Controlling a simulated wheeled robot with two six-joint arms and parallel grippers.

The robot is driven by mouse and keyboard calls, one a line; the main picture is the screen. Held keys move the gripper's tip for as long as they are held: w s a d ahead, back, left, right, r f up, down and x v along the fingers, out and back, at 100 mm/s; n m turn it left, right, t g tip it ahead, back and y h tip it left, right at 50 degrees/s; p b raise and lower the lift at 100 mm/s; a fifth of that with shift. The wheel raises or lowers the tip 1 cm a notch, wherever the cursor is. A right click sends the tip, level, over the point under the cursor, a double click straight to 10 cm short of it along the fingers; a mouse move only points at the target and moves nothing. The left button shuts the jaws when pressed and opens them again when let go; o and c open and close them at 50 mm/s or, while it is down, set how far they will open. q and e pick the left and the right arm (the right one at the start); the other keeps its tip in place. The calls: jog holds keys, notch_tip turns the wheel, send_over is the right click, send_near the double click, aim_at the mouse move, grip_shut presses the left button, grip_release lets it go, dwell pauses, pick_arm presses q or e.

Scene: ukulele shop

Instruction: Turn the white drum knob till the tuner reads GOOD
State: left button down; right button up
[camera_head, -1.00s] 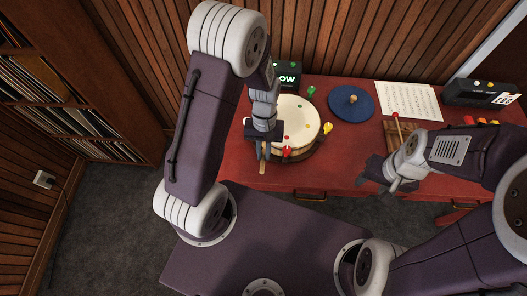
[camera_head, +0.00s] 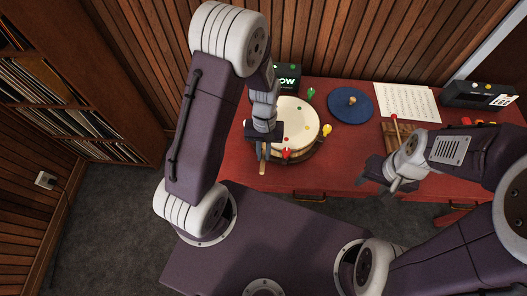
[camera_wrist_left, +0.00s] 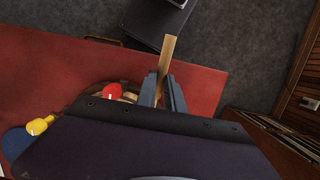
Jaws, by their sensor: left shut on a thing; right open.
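The round drum (camera_head: 297,122) with a cream top lies on the red table. Around its rim are a green knob (camera_head: 311,93), a yellow knob (camera_head: 327,130) and a red knob (camera_head: 287,154). I cannot make out a white knob; my left gripper covers the drum's left front edge. My left gripper (camera_head: 264,152) is shut on a pale wooden stick (camera_wrist_left: 169,50), which points out past the fingertips. My right gripper (camera_head: 378,183) is open and empty at the table's front edge.
A blue round mat (camera_head: 351,104) lies right of the drum, with a sheet of music (camera_head: 408,101) beyond it. A dark box (camera_head: 482,95) stands at the back right. A wooden rack (camera_head: 397,137) is close to my right gripper.

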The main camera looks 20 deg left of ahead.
pick_arm(q)
jog(key=shift+b+x, duration=0.35)
jog(key=shift+x, duration=0.5)
jog(key=p+v, duration=0.4)
jog(key=s+p+v, duration=0.1)
jog(key=p+v, duration=0.1)
jog(key=shift+d+r, duration=0.15)
jog(key=shift+r, duration=0.2)
jog(key=shift+f, duration=0.2)
jog(key=shift+f, duration=0.1)
jog(key=w+f+b, duration=0.1)
jog(key=w+a+f+b, duration=0.1)
jog(key=b, duration=0.1)
jog(key=shift+f, duration=0.25)
jog(key=w+a+r+m+b, duration=0.3)
jog(key=shift+w+a+r+y, duration=0.1)
jog(key=shift+w+a+y, duration=0.1)
jog(key=shift+a+y, duration=0.15)
